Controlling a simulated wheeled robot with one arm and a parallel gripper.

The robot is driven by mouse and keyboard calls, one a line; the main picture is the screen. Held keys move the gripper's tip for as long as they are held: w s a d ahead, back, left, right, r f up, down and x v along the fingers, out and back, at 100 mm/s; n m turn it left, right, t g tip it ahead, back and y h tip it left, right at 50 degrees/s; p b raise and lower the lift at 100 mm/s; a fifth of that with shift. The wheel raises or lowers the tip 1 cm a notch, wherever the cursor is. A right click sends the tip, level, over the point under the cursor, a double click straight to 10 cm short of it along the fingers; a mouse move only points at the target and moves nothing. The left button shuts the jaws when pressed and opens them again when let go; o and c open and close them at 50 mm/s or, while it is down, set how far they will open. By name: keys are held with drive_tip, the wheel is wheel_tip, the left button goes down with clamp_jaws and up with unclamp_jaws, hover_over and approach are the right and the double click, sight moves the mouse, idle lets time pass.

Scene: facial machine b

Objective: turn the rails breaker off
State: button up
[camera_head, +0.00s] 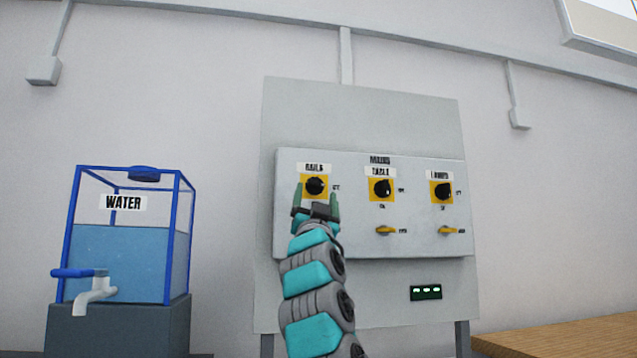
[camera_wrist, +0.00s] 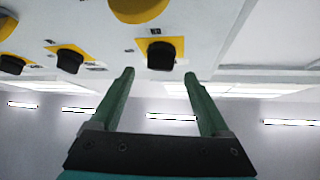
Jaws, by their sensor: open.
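The rails breaker is a black round knob (camera_head: 316,186) on a yellow square plate, under a label reading RAILS, at the upper left of the grey panel. In the wrist view the same knob (camera_wrist: 160,55) shows ahead between the fingertips. My gripper (camera_head: 316,197) has its two green fingers spread and reaches up in front of the panel, just below the knob. In the wrist view my gripper (camera_wrist: 159,76) holds nothing, and a gap seems to remain before the knob. The exact distance and any contact cannot be told.
The panel box (camera_head: 365,245) also bears the table knob (camera_head: 381,189) and lights knob (camera_head: 442,191), with yellow handles (camera_head: 386,231) below. A green display (camera_head: 426,293) sits lower. A water tank (camera_head: 130,260) stands left, a wooden surface (camera_head: 560,338) lower right.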

sight(317, 185)
drive_tip(key=p+x, duration=0.1)
drive_tip(key=x, duration=0.2)
drive_tip(key=shift+s+r, duration=0.1)
drive_tip(key=shift+r, duration=0.2)
drive_tip(key=shift+p+x, duration=0.65)
drive_tip(key=shift+x, duration=0.25)
drive_tip(key=shift+f, duration=0.2)
drive_tip(key=shift+c, duration=0.3)
clamp_jaws()
